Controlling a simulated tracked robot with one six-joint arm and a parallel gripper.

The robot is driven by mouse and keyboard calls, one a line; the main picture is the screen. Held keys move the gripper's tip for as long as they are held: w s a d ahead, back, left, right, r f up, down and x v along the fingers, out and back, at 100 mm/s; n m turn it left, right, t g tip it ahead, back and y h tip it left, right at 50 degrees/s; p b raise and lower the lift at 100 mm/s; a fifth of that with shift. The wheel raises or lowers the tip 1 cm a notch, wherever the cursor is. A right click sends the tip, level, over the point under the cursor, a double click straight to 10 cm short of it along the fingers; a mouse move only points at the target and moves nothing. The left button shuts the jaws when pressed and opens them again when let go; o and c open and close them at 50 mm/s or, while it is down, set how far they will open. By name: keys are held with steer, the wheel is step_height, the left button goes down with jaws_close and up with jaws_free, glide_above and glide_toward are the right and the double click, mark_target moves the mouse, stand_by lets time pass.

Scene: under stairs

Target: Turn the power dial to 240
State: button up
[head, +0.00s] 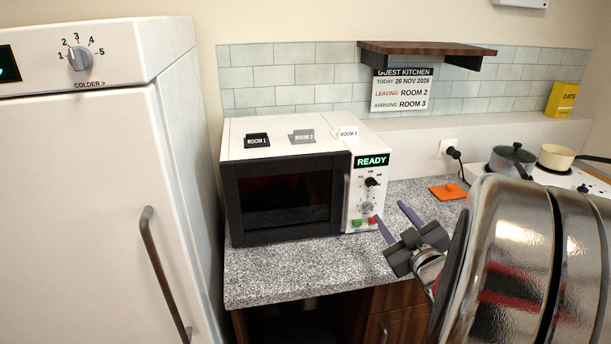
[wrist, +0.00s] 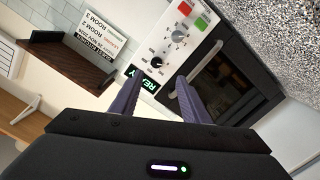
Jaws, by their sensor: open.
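The white microwave (head: 283,205) stands on the counter, its display reading READY. Its right panel has a black knob (head: 371,182) above a grey knob (head: 366,207); their scale marks are too small to read, and I cannot tell which is the power dial. In the wrist view, the black knob (wrist: 156,60) is just beyond my fingertips and the grey knob (wrist: 178,36) is farther up. My gripper (head: 392,216) is open and empty, in front of the panel's right side. Its purple fingers (wrist: 158,82) point toward the panel, apparently apart from both knobs.
Green (head: 357,223) and red (head: 372,221) buttons sit below the knobs. The microwave door handle (wrist: 190,102) is near one finger. A fridge (head: 90,190) with its own 1-5 dial stands left. An orange item (head: 448,191) and hob pots (head: 512,158) are at right.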

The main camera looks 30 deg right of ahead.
mark_target(372, 186)
steer(key=shift+s+d+t, duration=0.25)
steer(key=shift+s+t, duration=0.25)
steer(key=shift+s, duration=0.1)
steer(key=x, duration=1.4)
steer(key=shift+a+f, duration=0.1)
steer(key=shift+f, duration=0.05)
steer(key=shift+c, duration=0.3)
steer(key=c, duration=0.9)
steer(key=shift+a, duration=0.25)
steer(key=shift+c, duration=0.5)
steer(key=shift+d, duration=0.15)
